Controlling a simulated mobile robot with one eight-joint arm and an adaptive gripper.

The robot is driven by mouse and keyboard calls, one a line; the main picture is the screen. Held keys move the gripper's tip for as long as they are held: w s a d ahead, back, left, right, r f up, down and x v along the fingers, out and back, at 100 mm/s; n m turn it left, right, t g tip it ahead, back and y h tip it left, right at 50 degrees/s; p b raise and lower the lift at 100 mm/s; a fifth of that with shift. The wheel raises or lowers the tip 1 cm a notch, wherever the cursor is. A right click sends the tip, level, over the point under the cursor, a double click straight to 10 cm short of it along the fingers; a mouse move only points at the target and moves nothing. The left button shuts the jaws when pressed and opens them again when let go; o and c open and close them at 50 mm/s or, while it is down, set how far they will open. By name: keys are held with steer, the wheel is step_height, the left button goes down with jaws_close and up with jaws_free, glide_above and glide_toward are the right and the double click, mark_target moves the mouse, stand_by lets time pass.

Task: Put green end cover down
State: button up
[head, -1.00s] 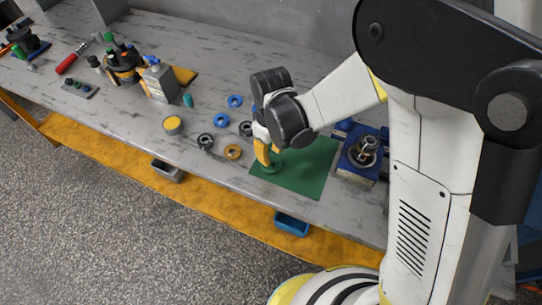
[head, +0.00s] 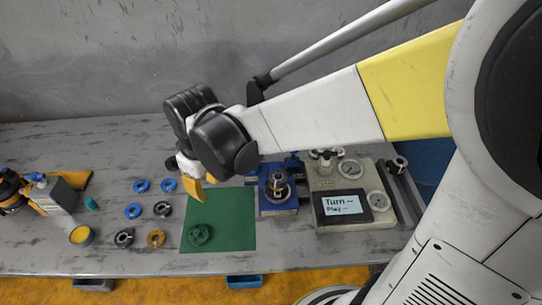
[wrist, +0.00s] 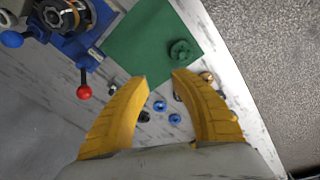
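The green end cover (head: 199,235) lies on the green mat (head: 234,216), toward its front left part. It also shows on the mat in the wrist view (wrist: 180,51). My gripper (head: 200,190) is above the mat's back left edge, apart from the cover. In the wrist view its two yellow fingers (wrist: 160,80) are spread, with nothing between them.
A blue fixture (head: 278,205) holding a metal part stands right of the mat. Further right is a test unit (head: 340,208) with gauges. Left of the mat lie blue rings (head: 141,186), dark rings (head: 123,238) and an orange ring (head: 156,239).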

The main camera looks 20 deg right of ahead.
steer(key=s+d+r+m+t, duration=0.2)
steer(key=s+d+r+m, duration=0.2)
steer(key=d, duration=0.4)
steer(key=s+d+r+m+t, duration=0.3)
steer(key=s+d+r+m, duration=0.1)
steer(key=d, duration=0.4)
steer(key=shift+s+r+t+h, duration=0.2)
steer(key=shift+r+t+h, duration=0.05)
steer(key=shift+t+h, duration=0.05)
